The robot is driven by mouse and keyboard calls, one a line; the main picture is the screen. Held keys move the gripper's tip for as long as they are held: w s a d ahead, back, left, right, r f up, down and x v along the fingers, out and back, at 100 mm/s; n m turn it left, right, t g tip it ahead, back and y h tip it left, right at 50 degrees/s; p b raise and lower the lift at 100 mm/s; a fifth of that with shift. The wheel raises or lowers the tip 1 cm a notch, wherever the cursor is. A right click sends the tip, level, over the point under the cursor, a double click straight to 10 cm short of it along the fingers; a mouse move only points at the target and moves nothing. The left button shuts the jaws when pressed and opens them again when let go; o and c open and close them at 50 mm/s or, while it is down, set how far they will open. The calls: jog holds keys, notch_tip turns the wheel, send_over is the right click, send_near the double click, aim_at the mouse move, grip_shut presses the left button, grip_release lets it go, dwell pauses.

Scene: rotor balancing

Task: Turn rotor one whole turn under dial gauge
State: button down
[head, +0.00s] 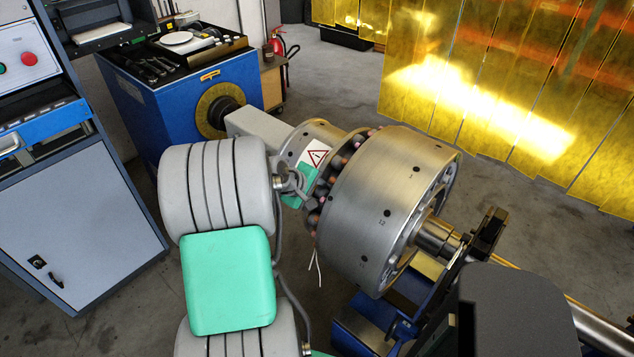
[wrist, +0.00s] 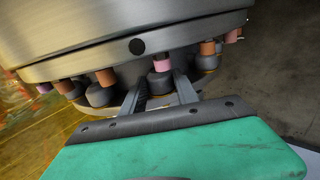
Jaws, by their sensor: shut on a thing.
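The rotor (head: 385,210) is a large brushed-metal drum on a shaft, with numbered marks and dark holes around its rim. In the wrist view, the rotor's rim (wrist: 130,28) fills the top, and a dark hole shows in it. Several grey studs with pink or orange ends ring its edge. My gripper (wrist: 160,95) is shut on one grey stud with a pink end (wrist: 161,80), its two fingers on either side of it. In the head view, the fingertips are hidden by the rotor and my arm. I cannot make out the dial gauge.
A blue cabinet (head: 185,100) with a yellow disc stands behind the rotor, tools on top. A control cabinet (head: 80,220) with red and green buttons is at the left. A dark bracket (head: 487,230) stands near the right shaft end. Yellow curtains (head: 500,90) hang behind.

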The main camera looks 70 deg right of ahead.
jog(key=shift+w+a+f+b, duration=0.1)
jog(key=shift+a+f+b, duration=0.25)
jog(key=shift+f, duration=0.45)
jog(key=shift+a+f, duration=0.25)
jog(key=shift+f, duration=0.05)
jog(key=c, duration=0.9)
grip_release()
jog(key=shift+c, duration=0.2)
jog(key=shift+r, duration=0.1)
jog(key=shift+w, duration=0.1)
jog(key=shift+w+r, duration=0.1)
jog(key=shift+r, duration=0.2)
jog(key=v, duration=0.7)
jog(key=shift+a, duration=0.25)
